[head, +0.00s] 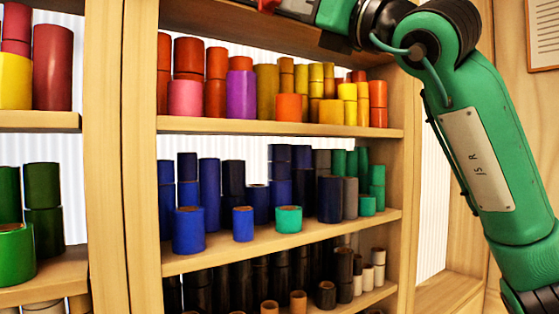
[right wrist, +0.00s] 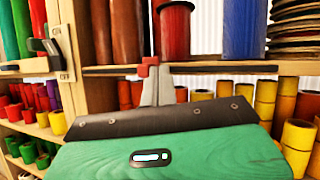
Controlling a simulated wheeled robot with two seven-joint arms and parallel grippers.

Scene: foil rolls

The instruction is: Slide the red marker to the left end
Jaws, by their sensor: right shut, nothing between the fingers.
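The red marker (right wrist: 149,66) sits on a thin dark rail (right wrist: 222,69) along a shelf edge in the right wrist view, left of the rail's middle. The rail's left end lies a little further left. In the head view a red piece (head: 267,5), likely the marker, is cut by the top edge. My right gripper (right wrist: 157,76) is shut and empty, its grey fingers against or just beside the marker's right side; I cannot tell if they touch. It also shows at the top of the head view (head: 278,6). My left gripper is in neither view.
Wooden shelves hold many coloured rolls. A red roll (right wrist: 175,30) and a blue roll (right wrist: 243,28) stand behind the rail. A wooden upright with a pale metal plate (right wrist: 62,52) is left of the rail. Yellow rolls (right wrist: 299,134) stand below right.

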